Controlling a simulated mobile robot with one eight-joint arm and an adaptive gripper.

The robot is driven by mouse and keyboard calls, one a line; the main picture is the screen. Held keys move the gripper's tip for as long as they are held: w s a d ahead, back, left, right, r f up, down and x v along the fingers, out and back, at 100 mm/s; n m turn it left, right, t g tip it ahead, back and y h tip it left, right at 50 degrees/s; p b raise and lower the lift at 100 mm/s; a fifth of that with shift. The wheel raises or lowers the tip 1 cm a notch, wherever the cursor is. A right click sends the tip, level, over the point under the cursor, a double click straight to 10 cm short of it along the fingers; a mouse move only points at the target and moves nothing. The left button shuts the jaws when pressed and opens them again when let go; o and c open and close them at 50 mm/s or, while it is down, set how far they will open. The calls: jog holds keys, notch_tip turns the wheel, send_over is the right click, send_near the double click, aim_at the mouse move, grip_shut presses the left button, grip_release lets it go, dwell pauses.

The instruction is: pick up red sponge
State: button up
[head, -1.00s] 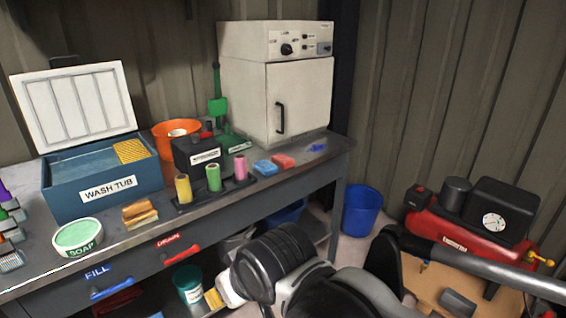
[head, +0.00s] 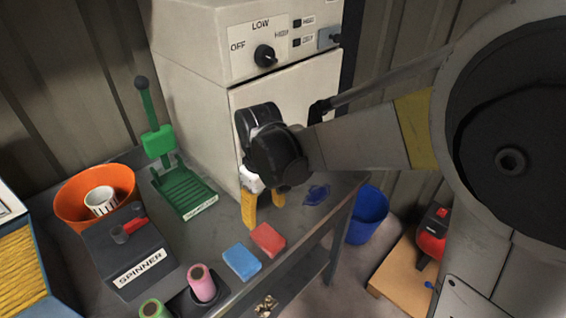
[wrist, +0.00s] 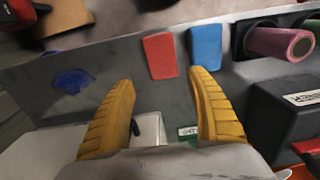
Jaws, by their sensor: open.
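The red sponge (head: 268,239) lies flat on the grey bench near its front edge, just right of a blue sponge (head: 242,262). In the wrist view the red sponge (wrist: 160,56) is ahead of the fingertips, with the blue sponge (wrist: 205,47) close on its right. My gripper (head: 249,215) points down above the bench, behind the red sponge and in front of the white oven. Its yellow fingers are spread apart with nothing between them, as the wrist view (wrist: 161,78) also shows. Neither sponge is touched.
The white oven (head: 200,75) stands close behind my gripper. A pink roll (head: 201,283), the spinner box (head: 130,255) and a green press (head: 183,188) stand to the left. A blue stain (head: 317,194) lies right of the sponges. The bench front edge is close.

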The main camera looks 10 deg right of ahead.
aim_at(268, 236)
jog(key=f, duration=0.1)
jog(key=f+b, duration=0.1)
jog(key=f, duration=0.1)
jog(key=f+b, duration=0.1)
jog(key=f, duration=0.1)
jog(key=shift+s+a, duration=0.1)
jog(key=shift+s, duration=0.25)
jog(key=f+b, duration=0.1)
jog(key=f, duration=0.1)
jog(key=f+b, duration=0.1)
jog(key=f, duration=0.3)
jog(key=shift+s+d+b, duration=0.2)
jog(key=shift+s+b, duration=0.05)
jog(key=shift+b, duration=0.15)
jog(key=shift+r, duration=0.15)
jog(key=shift+c, duration=0.2)
jog(key=c, duration=0.7)
